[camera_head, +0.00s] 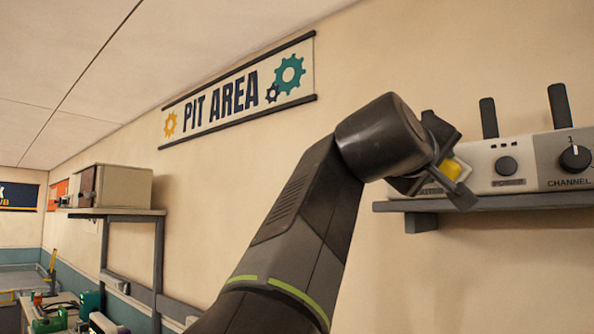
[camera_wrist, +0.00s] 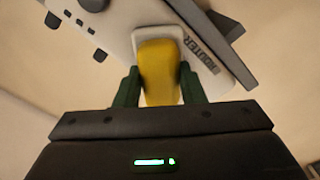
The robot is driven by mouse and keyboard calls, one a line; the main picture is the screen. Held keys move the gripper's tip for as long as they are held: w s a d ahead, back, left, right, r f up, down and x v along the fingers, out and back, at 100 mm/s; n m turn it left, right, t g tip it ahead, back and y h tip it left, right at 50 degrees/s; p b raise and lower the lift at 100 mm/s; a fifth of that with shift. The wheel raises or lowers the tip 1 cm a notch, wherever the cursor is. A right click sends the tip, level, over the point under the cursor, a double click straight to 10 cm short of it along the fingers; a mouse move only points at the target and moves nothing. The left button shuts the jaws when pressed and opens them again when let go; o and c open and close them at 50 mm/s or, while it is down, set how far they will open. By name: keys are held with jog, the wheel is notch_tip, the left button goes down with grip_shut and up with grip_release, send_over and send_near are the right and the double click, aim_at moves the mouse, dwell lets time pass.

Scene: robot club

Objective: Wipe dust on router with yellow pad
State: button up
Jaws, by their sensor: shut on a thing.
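The router (camera_head: 527,161) is a pale box with dark antennas and dark knobs, standing on a wall shelf at the right. In the wrist view the router (camera_wrist: 128,33) bears the label ROUTER. My gripper (camera_head: 452,178) is at the left end of its front. In the wrist view my gripper (camera_wrist: 160,88) is shut on the yellow pad (camera_wrist: 159,72). The pad (camera_head: 452,168) lies over a light panel on the router's front and seems to touch it; firm contact cannot be told. The panel's middle is hidden by the pad, and I cannot make out dust.
The dark wall shelf (camera_head: 500,202) runs under the router, with a bracket below. A PIT AREA banner (camera_head: 240,93) hangs on the wall. A box (camera_head: 120,187) stands on a shelf unit at the left. The wall between is clear.

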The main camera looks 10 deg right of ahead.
jog(key=w+a+b, duration=0.2)
jog(key=w+a, duration=0.4)
jog(key=w, duration=0.1)
dwell(0.9)
jog(key=shift+w+a, duration=0.1)
jog(key=b+v, duration=0.1)
jog(key=v, duration=0.5)
dwell(0.4)
jog(key=shift+a, duration=0.15)
jog(key=v, duration=0.3)
jog(key=shift+b, duration=0.4)
jog(key=p+x, duration=0.2)
jog(key=x, duration=0.5)
jog(key=shift+d, duration=0.2)
